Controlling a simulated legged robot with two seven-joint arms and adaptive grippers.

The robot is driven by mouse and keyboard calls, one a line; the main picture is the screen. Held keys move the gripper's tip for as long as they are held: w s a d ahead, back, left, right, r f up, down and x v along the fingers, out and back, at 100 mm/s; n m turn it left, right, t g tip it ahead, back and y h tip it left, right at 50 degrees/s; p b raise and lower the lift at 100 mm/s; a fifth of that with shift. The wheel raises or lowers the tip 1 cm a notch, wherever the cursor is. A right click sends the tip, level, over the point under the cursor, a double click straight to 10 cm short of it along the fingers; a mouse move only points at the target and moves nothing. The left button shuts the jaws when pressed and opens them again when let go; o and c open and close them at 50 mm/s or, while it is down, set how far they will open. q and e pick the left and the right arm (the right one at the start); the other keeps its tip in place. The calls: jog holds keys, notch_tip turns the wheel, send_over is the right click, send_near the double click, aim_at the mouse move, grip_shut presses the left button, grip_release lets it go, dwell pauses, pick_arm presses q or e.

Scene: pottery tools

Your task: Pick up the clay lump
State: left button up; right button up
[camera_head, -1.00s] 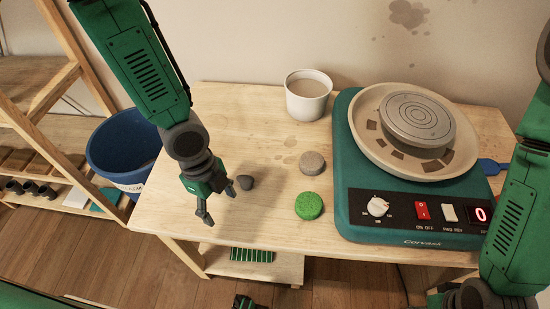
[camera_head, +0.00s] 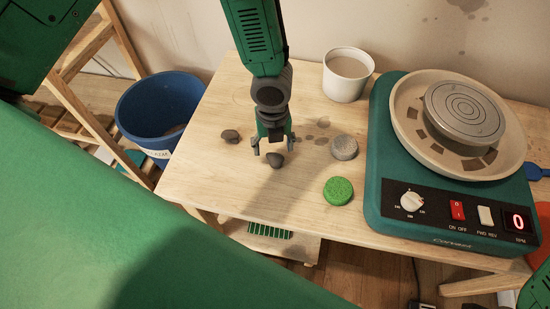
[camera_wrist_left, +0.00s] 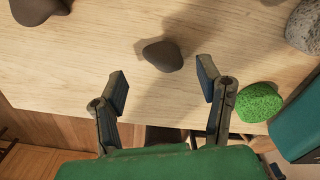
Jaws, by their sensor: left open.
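Two dark grey lumps lie on the wooden table (camera_head: 205,180); I cannot tell for certain which is the clay. The nearer lump (camera_head: 276,161) sits just in front of my left gripper (camera_head: 273,147), which points down and is open and empty. In the left wrist view this nearer lump (camera_wrist_left: 163,56) lies beyond the two spread fingertips (camera_wrist_left: 163,88), roughly centred in the gap and apart from both. The other lump (camera_head: 230,136) is to the left in the head view and at the top left corner of the wrist view (camera_wrist_left: 38,8). My right gripper is out of view.
A grey round piece (camera_head: 344,147) and a green sponge (camera_head: 338,190) lie to the right. Beyond them stands the teal pottery wheel (camera_head: 385,150). A white pot (camera_head: 345,88) is at the back. A blue bucket (camera_head: 155,108) stands left of the table.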

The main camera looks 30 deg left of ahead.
aim_at(273, 156)
pick_arm(q)
notch_tip(273, 156, down, 5)
jog(key=shift+s+d+r+b, duration=0.1)
jog(key=shift+d+r+b, duration=0.05)
jog(key=shift+b, duration=0.15)
jog(key=shift+d, duration=0.5)
jog(key=shift+a, duration=0.3)
jog(key=c, duration=1.1)
jog(key=shift+a, duration=0.3)
jog(key=shift+c, duration=0.7)
